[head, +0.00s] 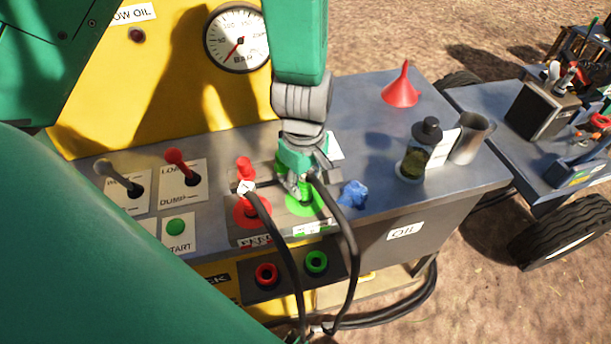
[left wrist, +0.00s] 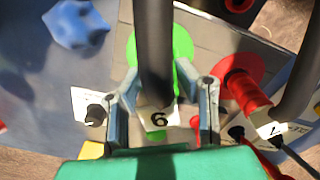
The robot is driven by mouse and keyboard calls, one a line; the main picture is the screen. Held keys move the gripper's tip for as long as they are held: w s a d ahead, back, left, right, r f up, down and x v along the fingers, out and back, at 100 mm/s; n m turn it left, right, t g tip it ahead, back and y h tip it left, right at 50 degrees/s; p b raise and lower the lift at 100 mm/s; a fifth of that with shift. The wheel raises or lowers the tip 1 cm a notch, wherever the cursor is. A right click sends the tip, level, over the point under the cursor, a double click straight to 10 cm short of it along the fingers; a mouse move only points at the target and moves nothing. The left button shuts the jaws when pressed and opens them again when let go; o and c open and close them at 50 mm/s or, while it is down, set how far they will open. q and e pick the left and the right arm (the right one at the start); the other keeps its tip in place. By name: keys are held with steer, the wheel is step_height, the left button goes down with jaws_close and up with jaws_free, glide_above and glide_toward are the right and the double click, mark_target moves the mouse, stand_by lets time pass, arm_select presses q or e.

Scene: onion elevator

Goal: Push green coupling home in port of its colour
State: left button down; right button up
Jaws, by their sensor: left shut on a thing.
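My left gripper (head: 298,184) comes down from above and is shut on the green coupling (head: 307,190), which has a black hose. In the left wrist view, my left gripper (left wrist: 163,88) has a finger on each side of the coupling, with its white numbered tag (left wrist: 159,118) between them. The coupling is at the green-ringed port (head: 296,209) on the bench top; the green ring (left wrist: 181,43) lies behind the hose in the left wrist view. Gripper and hose hide the contact, so I cannot tell how deep it sits. My right gripper is not in view.
A red coupling (head: 246,170) with its hose stands at the red-ringed port (head: 240,209) close on the left. Red (head: 266,275) and green (head: 316,262) sockets are on the front below. A blue knobbly thing (head: 353,194) lies right. Levers (head: 178,160) stand left.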

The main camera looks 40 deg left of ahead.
arm_select(q)
steer(key=shift+f+p, duration=0.6)
steer(key=shift+p, duration=0.35)
stand_by(3.5)
steer(key=c, duration=0.7)
jaws_free()
steer(key=shift+r, duration=0.1)
steer(key=shift+r+p, duration=3.45)
steer(key=shift+p, duration=0.35)
